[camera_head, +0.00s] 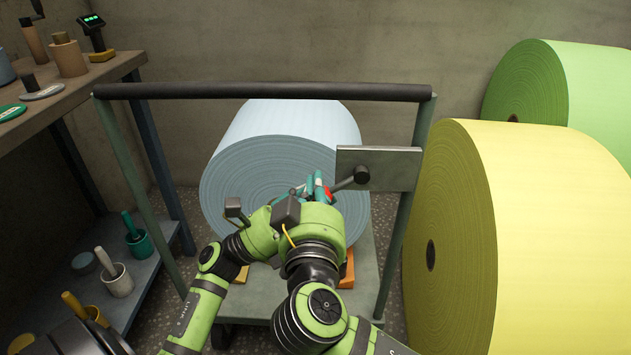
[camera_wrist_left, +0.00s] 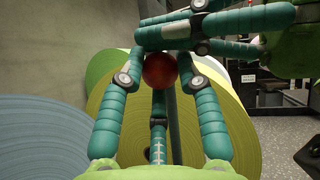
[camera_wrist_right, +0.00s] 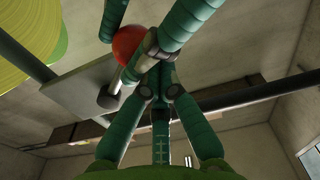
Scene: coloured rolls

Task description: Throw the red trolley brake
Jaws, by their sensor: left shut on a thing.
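The red brake knob (camera_head: 327,191) sits at the end of a short dark lever (camera_head: 345,183) on a grey plate (camera_head: 404,168) at the right of the trolley frame. In the left wrist view the red knob (camera_wrist_left: 160,69) is between the fingers of my left gripper (camera_wrist_left: 159,78), which is shut on it. My right gripper (camera_wrist_right: 160,80) has its teal fingers drawn together with nothing seen between them. It is close beside the knob (camera_wrist_right: 129,45), and its fingers cross above my left fingers in the left wrist view. Finger contact is partly hidden.
The trolley handle bar (camera_head: 262,91) spans above my arms, with a pale blue roll (camera_head: 240,185) behind them. Yellow (camera_head: 540,220) and green (camera_head: 595,90) rolls stand at right. A workbench (camera_head: 110,70) and lower shelf with pots stand at left.

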